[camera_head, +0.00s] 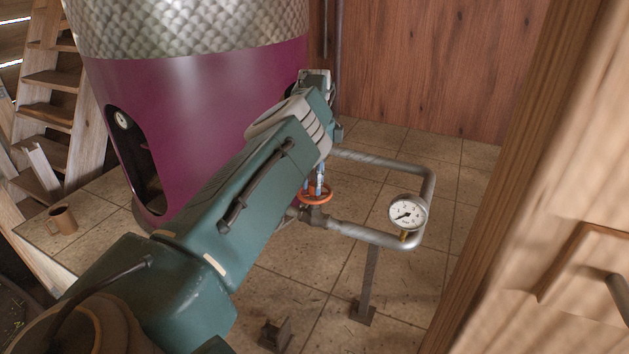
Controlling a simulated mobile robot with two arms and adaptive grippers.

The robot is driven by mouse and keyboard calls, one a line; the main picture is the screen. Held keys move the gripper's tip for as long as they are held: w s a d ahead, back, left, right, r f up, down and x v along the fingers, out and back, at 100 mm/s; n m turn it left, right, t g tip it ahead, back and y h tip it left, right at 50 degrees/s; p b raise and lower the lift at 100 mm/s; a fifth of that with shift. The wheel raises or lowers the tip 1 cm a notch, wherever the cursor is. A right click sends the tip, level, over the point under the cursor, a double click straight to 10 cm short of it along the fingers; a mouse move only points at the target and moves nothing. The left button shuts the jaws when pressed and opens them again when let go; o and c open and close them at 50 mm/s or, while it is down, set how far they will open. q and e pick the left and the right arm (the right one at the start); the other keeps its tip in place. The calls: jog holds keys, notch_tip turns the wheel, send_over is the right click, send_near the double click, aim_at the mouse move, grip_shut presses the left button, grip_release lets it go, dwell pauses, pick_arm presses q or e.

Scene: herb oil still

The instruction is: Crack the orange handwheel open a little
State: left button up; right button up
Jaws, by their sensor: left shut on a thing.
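The orange handwheel (316,196) sits on a dark valve in the grey pipe (362,234), right of the purple still (205,120). My left arm reaches in from the lower left. My left gripper (317,188) points down onto the wheel, its bluish fingers shut on it. The arm hides the wheel's back and left side and part of the fingers. A round white gauge (408,213) stands on the pipe to the right of the wheel. My right gripper is not in view.
A support post (368,285) holds the pipe from the tiled floor (310,290). A brown mug (63,220) stands at the left near wooden stairs (48,110). A wooden door or cabinet (560,200) closes off the right. A wooden wall (430,70) stands behind.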

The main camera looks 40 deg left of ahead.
pick_arm(q)
jog(key=shift+a+n, duration=0.1)
jog(key=shift+n, duration=0.2)
jog(key=n, duration=0.2)
jog(key=shift+n+b, duration=0.35)
jog(key=shift+n, duration=0.05)
jog(key=n, duration=0.6)
jog(key=shift+r, duration=0.1)
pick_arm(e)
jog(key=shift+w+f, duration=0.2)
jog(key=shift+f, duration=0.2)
pick_arm(q)
jog(key=shift+n, duration=0.4)
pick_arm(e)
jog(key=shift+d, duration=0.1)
pick_arm(q)
jog(key=o, duration=1.2)
jog(key=shift+c, duration=0.2)
